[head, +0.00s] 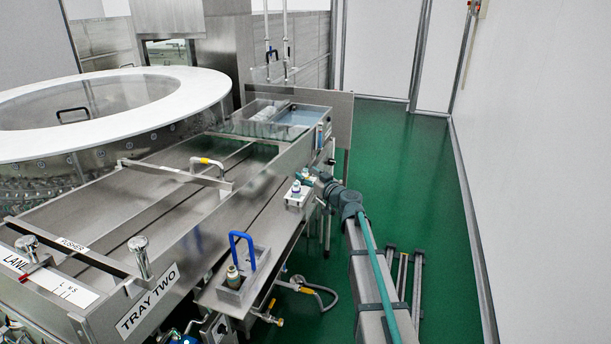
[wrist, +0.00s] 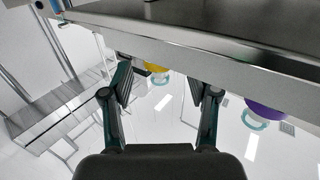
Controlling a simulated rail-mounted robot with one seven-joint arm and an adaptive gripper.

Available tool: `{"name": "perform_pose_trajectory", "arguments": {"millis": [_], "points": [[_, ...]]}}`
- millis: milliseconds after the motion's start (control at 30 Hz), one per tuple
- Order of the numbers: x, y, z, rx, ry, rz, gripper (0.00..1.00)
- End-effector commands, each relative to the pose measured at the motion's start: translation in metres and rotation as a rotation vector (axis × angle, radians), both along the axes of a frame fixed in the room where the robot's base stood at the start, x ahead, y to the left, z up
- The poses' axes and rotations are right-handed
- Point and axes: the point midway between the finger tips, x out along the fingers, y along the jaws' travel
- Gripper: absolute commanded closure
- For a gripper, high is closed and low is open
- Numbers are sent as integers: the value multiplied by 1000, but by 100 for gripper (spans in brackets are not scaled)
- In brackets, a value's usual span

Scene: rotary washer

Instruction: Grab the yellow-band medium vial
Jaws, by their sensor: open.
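In the wrist view a yellow band (wrist: 157,67) with a pale clear ring below it shows beyond my open gripper (wrist: 166,88), between the two fingers and closer to the left one. It is apart from both fingers as far as I can see, and the metal edge above hides part of it. A purple-banded item (wrist: 264,108) shows to the right, outside the right finger. In the head view my gripper (head: 305,178) is beside a small white holder (head: 295,200) with a small blue-purple-marked vial (head: 296,187). The yellow band is not clear there.
A metal edge (wrist: 200,60) crosses the wrist view above the fingers. The steel tray (head: 215,205) lies to the left. Green floor to the right is mostly clear.

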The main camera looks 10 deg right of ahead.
Motion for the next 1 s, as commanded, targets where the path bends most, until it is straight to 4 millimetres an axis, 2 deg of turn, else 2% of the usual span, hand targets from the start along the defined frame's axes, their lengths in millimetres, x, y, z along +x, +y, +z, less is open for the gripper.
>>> {"name": "perform_pose_trajectory", "arguments": {"millis": [33,100,367,467,667,1000], "points": [[10,3,3,0,1,1,40],[16,6,2,-1,0,1,40],[17,8,0,-1,0,0,40],[17,8,0,-1,0,0,54],[17,8,0,-1,0,0,87],[17,8,0,-1,0,0,89]]}}
